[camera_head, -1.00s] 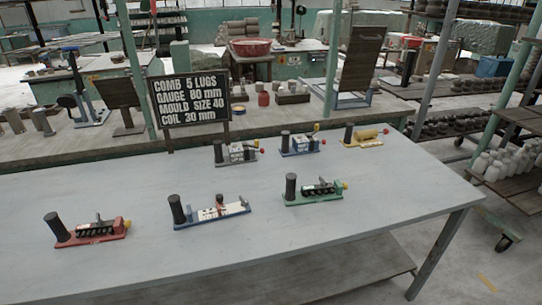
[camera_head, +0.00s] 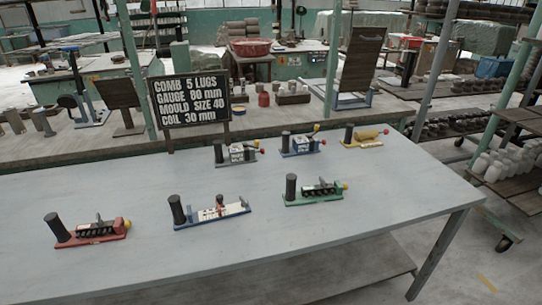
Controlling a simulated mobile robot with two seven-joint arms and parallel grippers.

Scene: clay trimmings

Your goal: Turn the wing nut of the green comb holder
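The green comb holder (camera_head: 314,199) sits on the right half of the grey table. It has a green base, a black upright cylinder (camera_head: 291,187) at its left end and a row of dark comb lugs along the top. Neither of my grippers is in view.
On the grey table (camera_head: 330,240) stand a red comb holder (camera_head: 90,232), a blue gauge-like device (camera_head: 208,212), and grey (camera_head: 236,154), blue (camera_head: 302,143) and yellow (camera_head: 364,137) devices at the back. A black sign (camera_head: 189,101) stands behind. The table's front is clear.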

